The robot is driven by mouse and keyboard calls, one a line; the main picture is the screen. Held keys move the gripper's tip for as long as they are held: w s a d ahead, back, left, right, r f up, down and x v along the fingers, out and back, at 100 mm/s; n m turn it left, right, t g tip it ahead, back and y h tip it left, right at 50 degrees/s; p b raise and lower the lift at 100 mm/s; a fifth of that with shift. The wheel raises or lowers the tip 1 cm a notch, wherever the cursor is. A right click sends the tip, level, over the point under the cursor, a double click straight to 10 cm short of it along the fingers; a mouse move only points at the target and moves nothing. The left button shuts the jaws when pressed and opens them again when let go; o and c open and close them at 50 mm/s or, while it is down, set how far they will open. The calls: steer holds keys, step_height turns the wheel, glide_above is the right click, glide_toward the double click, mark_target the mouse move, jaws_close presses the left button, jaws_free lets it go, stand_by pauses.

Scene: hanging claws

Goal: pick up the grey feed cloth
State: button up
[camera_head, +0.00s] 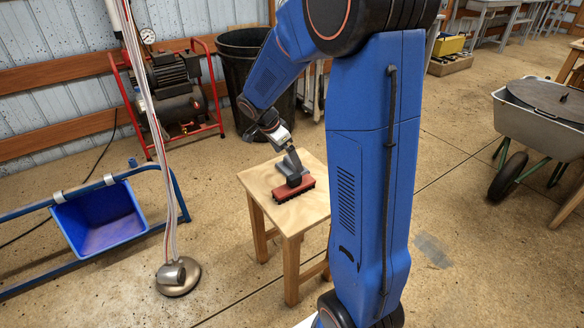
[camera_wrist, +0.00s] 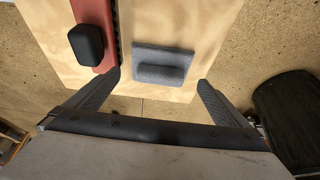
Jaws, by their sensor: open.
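The grey feed cloth (camera_wrist: 163,66) lies folded on the light wooden table top in the wrist view, with a raised fold across its middle. In the wrist view my gripper (camera_wrist: 160,80) is open, with one finger on each side of the cloth's near part and a gap to either side. The fingers hold nothing. In the head view my gripper (camera_head: 284,152) points down at the small wooden table, and the cloth there is hard to tell apart from the grey fingers. Whether the fingertips touch the table cannot be told.
A red brush (camera_head: 294,190) with dark bristles lies on the small wooden table (camera_head: 312,208); in the wrist view it (camera_wrist: 98,15) is close left of the cloth, near the left fingertip. A black bin (camera_head: 240,70) stands behind. The table top right of the cloth is clear.

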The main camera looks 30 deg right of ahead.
steer(key=shift+d+x, duration=0.15)
steer(key=shift+x, duration=0.95)
steer(key=shift+d+x, duration=0.2)
steer(key=shift+x, duration=0.9)
steer(key=shift+r, duration=0.15)
steer(key=c, duration=1)
steer(key=shift+c, duration=0.2)
step_height(320, 180, up, 18)
steer(key=o, duration=0.5)
steer(key=shift+c, duration=1.4)
